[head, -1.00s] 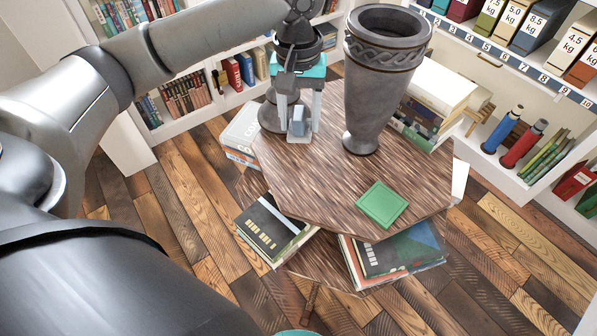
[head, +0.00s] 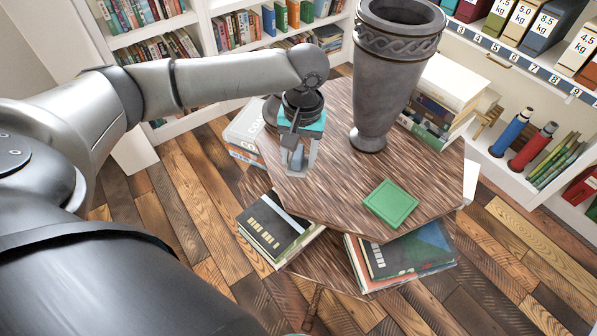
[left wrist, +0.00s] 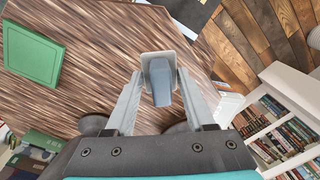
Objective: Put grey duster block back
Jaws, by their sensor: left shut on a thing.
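My left gripper (head: 295,162) is over the left part of the wooden table (head: 330,200), left of the big urn. It is shut on the grey duster block (left wrist: 160,82), which shows between the fingertips in the left wrist view. A paler grey pad (left wrist: 147,58) shows around the block's far end. In the head view the fingers mostly hide the block. A flat green square (head: 390,203) lies on the front right of the table, apart from the gripper; it also shows in the left wrist view (left wrist: 33,52). My right gripper is not in view.
A tall grey urn (head: 392,85) stands on the table, just right of my left gripper. Stacked books (head: 440,95) stand behind it at the right. More books lie below the table's edges (head: 275,230). The table's middle is clear.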

